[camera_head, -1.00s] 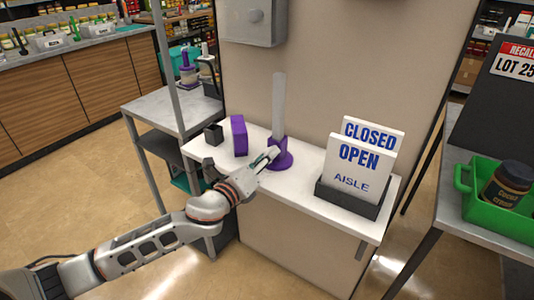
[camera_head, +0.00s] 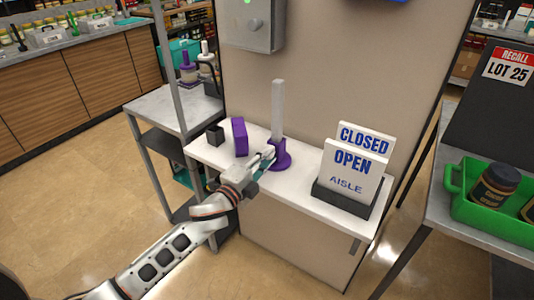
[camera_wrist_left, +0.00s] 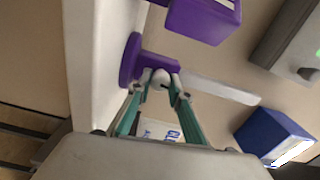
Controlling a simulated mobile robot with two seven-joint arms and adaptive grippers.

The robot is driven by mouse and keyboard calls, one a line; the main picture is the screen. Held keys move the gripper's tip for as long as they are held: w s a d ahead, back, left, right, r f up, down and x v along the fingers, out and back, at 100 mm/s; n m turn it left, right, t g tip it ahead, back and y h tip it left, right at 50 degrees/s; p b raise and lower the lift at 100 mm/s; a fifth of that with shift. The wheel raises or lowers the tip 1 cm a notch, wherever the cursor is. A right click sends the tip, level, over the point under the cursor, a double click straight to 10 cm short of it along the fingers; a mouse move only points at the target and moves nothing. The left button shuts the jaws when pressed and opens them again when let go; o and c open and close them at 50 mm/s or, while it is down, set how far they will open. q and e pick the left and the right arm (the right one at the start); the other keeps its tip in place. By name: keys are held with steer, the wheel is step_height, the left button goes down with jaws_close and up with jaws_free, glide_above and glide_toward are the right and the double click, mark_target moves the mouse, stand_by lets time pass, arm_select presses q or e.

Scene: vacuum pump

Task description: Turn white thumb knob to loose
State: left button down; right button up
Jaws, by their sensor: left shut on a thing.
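A purple stand (camera_head: 279,158) with an upright grey post (camera_head: 278,108) stands on the white counter (camera_head: 310,192). In the left wrist view the purple stand (camera_wrist_left: 130,60) shows from close by, with the round white thumb knob (camera_wrist_left: 161,77) on its collar. My left gripper (camera_head: 268,153) reaches the stand's front left side. In the left wrist view its teal fingers (camera_wrist_left: 161,84) are closed on the white knob, one on each side. The knob is hidden behind the fingers in the head view. My right gripper is not in view.
A purple block (camera_head: 239,136) and a small black holder (camera_head: 215,135) stand left of the stand. An OPEN/CLOSED sign holder (camera_head: 345,197) stands to the right. A grey wall box (camera_head: 250,25) with a green light is above. A green bin (camera_head: 453,190) is at far right.

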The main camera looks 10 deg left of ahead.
arm_select(q)
steer(key=shift+n, duration=0.4)
steer(key=shift+n+p, duration=0.55)
steer(key=shift+n, duration=0.15)
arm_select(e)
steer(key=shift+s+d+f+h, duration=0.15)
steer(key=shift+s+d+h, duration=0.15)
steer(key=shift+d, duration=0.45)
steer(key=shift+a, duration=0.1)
arm_select(q)
steer(key=c, duration=1.8)
jaws_free()
steer(key=v, duration=1.2)
